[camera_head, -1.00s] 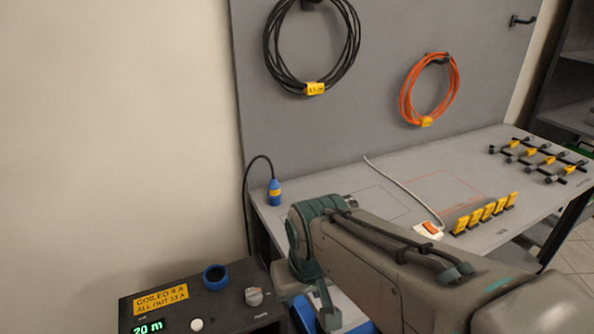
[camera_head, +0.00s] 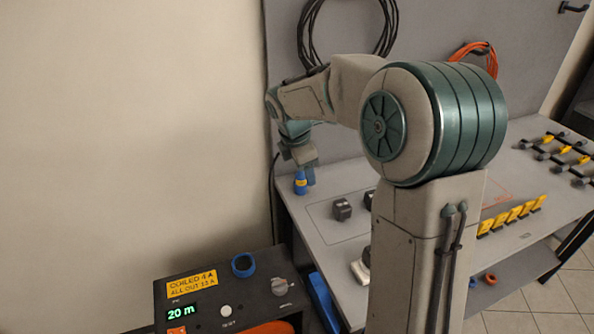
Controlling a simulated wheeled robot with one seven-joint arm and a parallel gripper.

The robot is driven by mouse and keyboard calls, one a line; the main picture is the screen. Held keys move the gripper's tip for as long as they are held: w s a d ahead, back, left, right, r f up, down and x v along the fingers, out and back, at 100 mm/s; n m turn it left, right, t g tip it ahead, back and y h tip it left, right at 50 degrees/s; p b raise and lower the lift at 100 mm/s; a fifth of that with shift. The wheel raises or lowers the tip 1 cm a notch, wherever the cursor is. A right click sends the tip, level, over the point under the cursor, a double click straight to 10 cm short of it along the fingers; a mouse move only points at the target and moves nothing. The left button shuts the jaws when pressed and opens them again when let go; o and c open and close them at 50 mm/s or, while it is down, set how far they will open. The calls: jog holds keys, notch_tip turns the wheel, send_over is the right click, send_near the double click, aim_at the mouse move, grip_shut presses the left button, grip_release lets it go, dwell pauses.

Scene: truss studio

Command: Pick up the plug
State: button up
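The blue plug (camera_head: 300,183) with a yellow band stands upright at the left back corner of the grey bench, with a black cable running behind it and down the bench's left side. My gripper (camera_head: 308,178) points down right at the plug, overlapping its right and upper side in the picture. One finger shows beside the plug's right side. The other finger is hidden or too small to make out, so I cannot tell whether the gripper is open or shut on the plug.
A black control box (camera_head: 205,290) with a blue round socket (camera_head: 243,265), knob and "20 m" display stands at front left. Dark blocks (camera_head: 342,209) sit on the bench (camera_head: 325,228). Yellow tags (camera_head: 512,215) stand at right. A black cable coil (camera_head: 306,30) hangs behind my arm.

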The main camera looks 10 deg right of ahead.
aim_at(301, 175)
jog(key=w+f+n+p, duration=0.3)
jog(key=w+n, duration=0.6)
jog(key=w, duration=0.3)
jog(key=shift+y, duration=0.3)
jog(key=x, duration=0.2)
jog(key=p+x, duration=0.1)
jog(key=x, duration=0.5)
jog(key=shift+w+f+p, duration=0.15)
jog(key=shift+w+p, duration=0.25)
jog(key=shift+w, duration=0.05)
jog(key=shift+p+x, duration=1)
jog(key=shift+x, duration=1.6)
jog(key=shift+d, duration=0.1)
jog(key=c, duration=1.2)
jog(key=shift+o, duration=0.3)
